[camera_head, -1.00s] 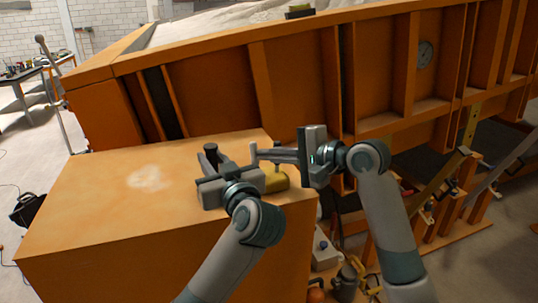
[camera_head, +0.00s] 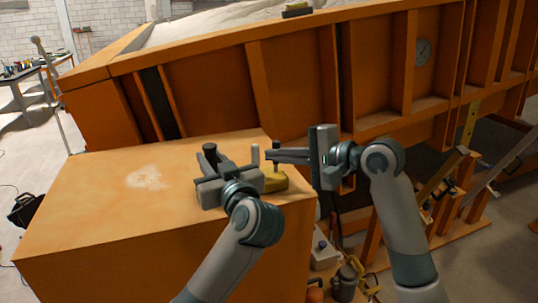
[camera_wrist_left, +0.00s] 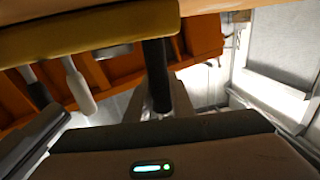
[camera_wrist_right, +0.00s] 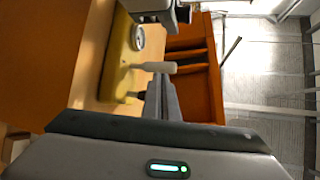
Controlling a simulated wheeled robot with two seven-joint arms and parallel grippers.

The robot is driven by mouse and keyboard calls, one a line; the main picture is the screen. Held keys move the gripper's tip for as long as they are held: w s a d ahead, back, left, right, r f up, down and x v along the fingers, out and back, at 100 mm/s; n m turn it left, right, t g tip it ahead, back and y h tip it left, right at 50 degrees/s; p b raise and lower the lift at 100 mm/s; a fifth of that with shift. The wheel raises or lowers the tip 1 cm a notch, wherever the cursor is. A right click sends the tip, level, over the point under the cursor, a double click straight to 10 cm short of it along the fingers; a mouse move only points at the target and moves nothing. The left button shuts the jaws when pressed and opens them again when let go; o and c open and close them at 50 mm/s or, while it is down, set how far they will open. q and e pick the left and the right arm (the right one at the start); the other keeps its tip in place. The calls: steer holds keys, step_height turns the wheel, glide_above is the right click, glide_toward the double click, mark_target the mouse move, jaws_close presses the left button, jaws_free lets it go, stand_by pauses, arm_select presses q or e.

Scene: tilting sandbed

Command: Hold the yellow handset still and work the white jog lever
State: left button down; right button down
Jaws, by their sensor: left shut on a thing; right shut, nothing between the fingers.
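The yellow handset (camera_head: 275,180) lies on the orange box, partly hidden behind my left gripper in the head view. It also shows in the left wrist view (camera_wrist_left: 90,35) and the right wrist view (camera_wrist_right: 118,60), with a round dial. My left gripper (camera_head: 211,158) is shut on the handset's black post (camera_wrist_left: 155,70). The white jog lever (camera_head: 255,153) stands up from the handset; it shows in the right wrist view (camera_wrist_right: 157,67). My right gripper (camera_head: 269,155) is shut and empty, its tips just right of the white lever. I cannot tell whether they touch.
A dark lever (camera_head: 276,150) stands close by the right fingertips. The orange box (camera_head: 100,205) has a sandy patch and is otherwise clear on its left. The tall orange sandbed side (camera_head: 210,95) rises behind. A grey box (camera_head: 322,250) sits low at right.

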steer(key=v, duration=1.1)
steer(key=shift+d, duration=0.1)
stand_by(0.5)
arm_select(q)
steer(key=c, duration=1.5)
jaws_free()
steer(key=shift+o, duration=0.2)
arm_select(e)
steer(key=shift+w, duration=0.1)
arm_select(q)
steer(key=shift+s, duration=0.1)
steer(key=v, duration=1.2)
arm_select(e)
steer(key=shift+f, duration=0.1)
